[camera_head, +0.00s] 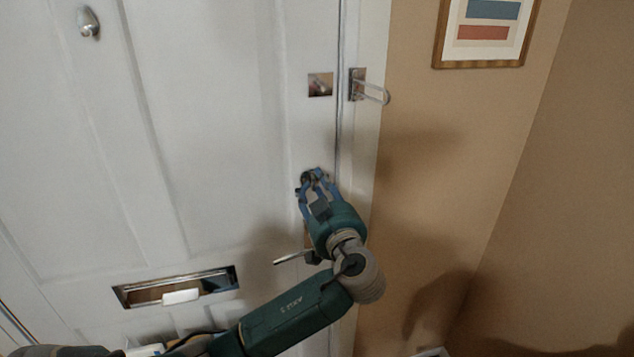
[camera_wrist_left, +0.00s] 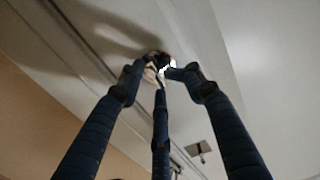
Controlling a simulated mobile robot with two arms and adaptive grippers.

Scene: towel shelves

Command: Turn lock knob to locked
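The lock knob (camera_head: 307,176) is on the white door near its right edge, above the lever handle. My left gripper (camera_head: 311,183) reaches up to it from below and covers much of it. In the left wrist view the blue fingers of my left gripper (camera_wrist_left: 158,72) come together around the small lock knob (camera_wrist_left: 153,58) and appear closed on it. The fingertips hide most of the knob, so I cannot tell which way it is turned. My right gripper is not in view.
The door (camera_head: 220,120) has a lever handle (camera_head: 291,258) just below my left gripper and a mail slot (camera_head: 175,287) at lower left. A latch plate (camera_head: 320,84) and a door guard (camera_head: 358,85) are higher up. A tan wall (camera_head: 450,180) with a framed picture (camera_head: 487,32) stands at right.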

